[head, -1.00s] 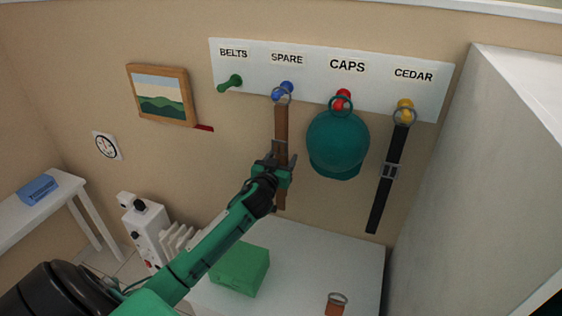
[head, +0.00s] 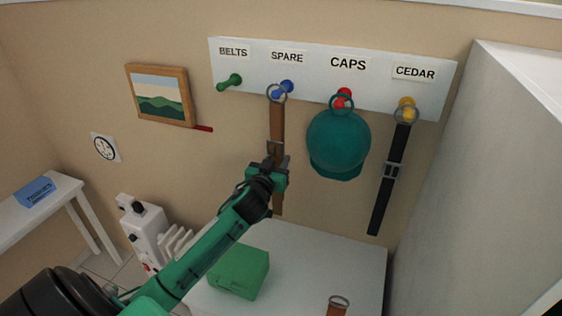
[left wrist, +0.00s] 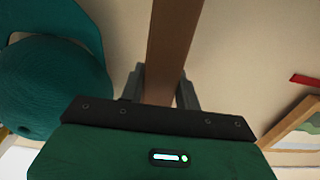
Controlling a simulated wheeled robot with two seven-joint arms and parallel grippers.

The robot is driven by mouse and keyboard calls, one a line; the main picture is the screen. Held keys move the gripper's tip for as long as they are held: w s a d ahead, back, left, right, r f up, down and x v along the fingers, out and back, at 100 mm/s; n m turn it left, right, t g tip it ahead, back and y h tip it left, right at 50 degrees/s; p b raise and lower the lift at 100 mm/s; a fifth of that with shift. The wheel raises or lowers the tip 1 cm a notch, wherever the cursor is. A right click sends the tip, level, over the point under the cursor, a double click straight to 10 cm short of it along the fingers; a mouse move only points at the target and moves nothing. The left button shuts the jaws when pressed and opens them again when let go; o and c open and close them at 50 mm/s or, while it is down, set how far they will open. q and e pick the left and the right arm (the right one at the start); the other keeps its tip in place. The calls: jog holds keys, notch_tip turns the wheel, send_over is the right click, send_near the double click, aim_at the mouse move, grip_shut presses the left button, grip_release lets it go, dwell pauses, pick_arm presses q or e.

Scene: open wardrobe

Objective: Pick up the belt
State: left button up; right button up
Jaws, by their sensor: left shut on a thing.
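A brown belt (head: 277,125) hangs upright below the blue peg (head: 286,86) under the SPARE label. Its top ring (head: 276,93) overlaps the peg's left side; I cannot tell whether it is still around the peg. My left gripper (head: 273,166) is shut on the brown belt below its buckle. In the left wrist view the belt (left wrist: 172,45) runs between the two fingers (left wrist: 160,88). A black belt (head: 392,160) hangs by a ring from the yellow peg (head: 406,103) under CEDAR. My right gripper is not in view.
A teal cap (head: 338,140) hangs from the red peg close right of the brown belt. The green peg (head: 231,82) under BELTS is bare. A green box (head: 240,272) stands on the white surface (head: 330,255) below. A tall white panel (head: 480,170) stands at right.

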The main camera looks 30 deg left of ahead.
pick_arm(q)
jog(key=b+v, duration=0.4)
jog(key=v, duration=1.1)
jog(key=shift+a, duration=0.1)
